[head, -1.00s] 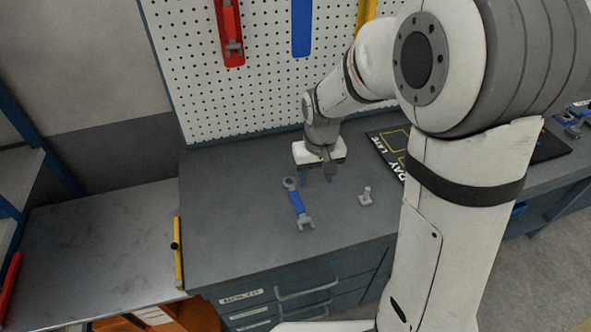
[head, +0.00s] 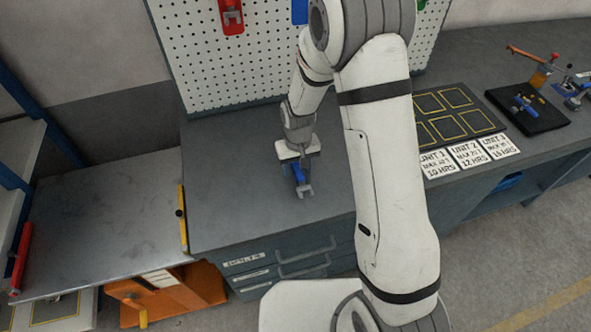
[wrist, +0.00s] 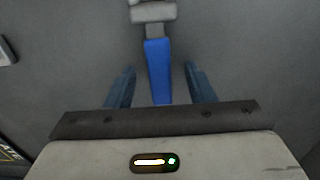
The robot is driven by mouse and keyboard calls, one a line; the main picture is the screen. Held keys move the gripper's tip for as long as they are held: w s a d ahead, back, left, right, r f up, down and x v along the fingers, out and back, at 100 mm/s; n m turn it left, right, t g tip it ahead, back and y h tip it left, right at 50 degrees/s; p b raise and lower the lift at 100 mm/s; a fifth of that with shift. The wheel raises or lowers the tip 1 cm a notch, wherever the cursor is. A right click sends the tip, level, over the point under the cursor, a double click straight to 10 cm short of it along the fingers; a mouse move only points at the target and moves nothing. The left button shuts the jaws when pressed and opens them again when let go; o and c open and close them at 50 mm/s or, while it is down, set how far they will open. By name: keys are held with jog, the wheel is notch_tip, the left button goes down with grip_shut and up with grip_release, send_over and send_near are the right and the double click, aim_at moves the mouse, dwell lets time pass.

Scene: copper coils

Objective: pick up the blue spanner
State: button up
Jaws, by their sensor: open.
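The blue spanner (head: 303,182) lies flat on the grey workbench (head: 245,200), with a grey metal jaw end and a blue handle. In the wrist view its blue handle (wrist: 158,70) runs between my two blue fingers, with space on both sides. My gripper (head: 298,172) is open above the spanner's handle, fingers pointing down. It also shows in the wrist view (wrist: 160,85). The spanner's far ring end is hidden by my gripper. I cannot tell how high the fingertips are above the bench.
A black mat with yellow squares (head: 478,97) and white unit cards (head: 470,154) lie right of my arm. A black pad (head: 545,116) with blue tools is further right. A pegboard (head: 215,85) stands behind. A lower metal table (head: 100,225) is at left.

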jog(key=shift+f, duration=0.2)
jog(key=shift+c, duration=0.4)
grip_shut()
